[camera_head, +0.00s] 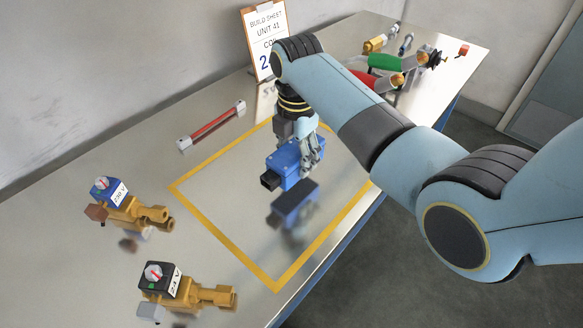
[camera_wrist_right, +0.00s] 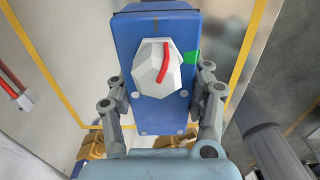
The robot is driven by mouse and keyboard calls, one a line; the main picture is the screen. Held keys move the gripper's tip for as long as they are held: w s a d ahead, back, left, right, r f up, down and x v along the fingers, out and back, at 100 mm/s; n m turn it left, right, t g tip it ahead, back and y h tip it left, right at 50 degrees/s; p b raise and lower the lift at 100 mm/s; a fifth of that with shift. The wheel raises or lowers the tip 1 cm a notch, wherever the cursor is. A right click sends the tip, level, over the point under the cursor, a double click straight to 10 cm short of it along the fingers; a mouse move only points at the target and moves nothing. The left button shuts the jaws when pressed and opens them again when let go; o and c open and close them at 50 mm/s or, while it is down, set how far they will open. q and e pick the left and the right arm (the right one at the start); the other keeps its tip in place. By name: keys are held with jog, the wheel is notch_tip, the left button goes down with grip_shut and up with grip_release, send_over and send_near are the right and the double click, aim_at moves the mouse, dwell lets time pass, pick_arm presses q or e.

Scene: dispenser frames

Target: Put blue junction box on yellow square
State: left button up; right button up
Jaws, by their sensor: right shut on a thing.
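The blue junction box (camera_head: 284,165) is held by my right gripper (camera_head: 309,150) in the head view. It hangs above the area inside the yellow square (camera_head: 222,239), with its dark reflection on the shiny table below it. In the right wrist view the blue box (camera_wrist_right: 150,65) shows a pale knob with a red stripe and a green mark on its edge. The fingers of my right gripper (camera_wrist_right: 160,105) are closed on both sides of it. The yellow outline also shows in the wrist view (camera_wrist_right: 45,62). My left gripper is not in view.
Two brass valves, one with a blue top (camera_head: 130,207) and one with a black top (camera_head: 180,288), stand at the left and front. A red tube (camera_head: 212,126) lies by the wall. A build sheet (camera_head: 264,40) stands behind. A green cylinder (camera_head: 386,63) and other parts are at the far end.

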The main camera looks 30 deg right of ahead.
aim_at(293, 147)
jog(key=shift+w+a+f, duration=0.2)
jog(key=shift+w+f, duration=0.1)
jog(key=shift+f, duration=0.2)
notch_tip(293, 147, down, 3)
jog(key=shift+r, duration=0.2)
jog(key=shift+f, duration=0.35)
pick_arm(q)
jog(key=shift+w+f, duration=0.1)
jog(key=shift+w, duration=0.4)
pick_arm(e)
jog(key=shift+f, duration=0.2)
jog(key=o, duration=1.3)
notch_tip(293, 147, up, 12)
jog(key=shift+r+p, duration=0.15)
jog(key=shift+p, duration=0.15)
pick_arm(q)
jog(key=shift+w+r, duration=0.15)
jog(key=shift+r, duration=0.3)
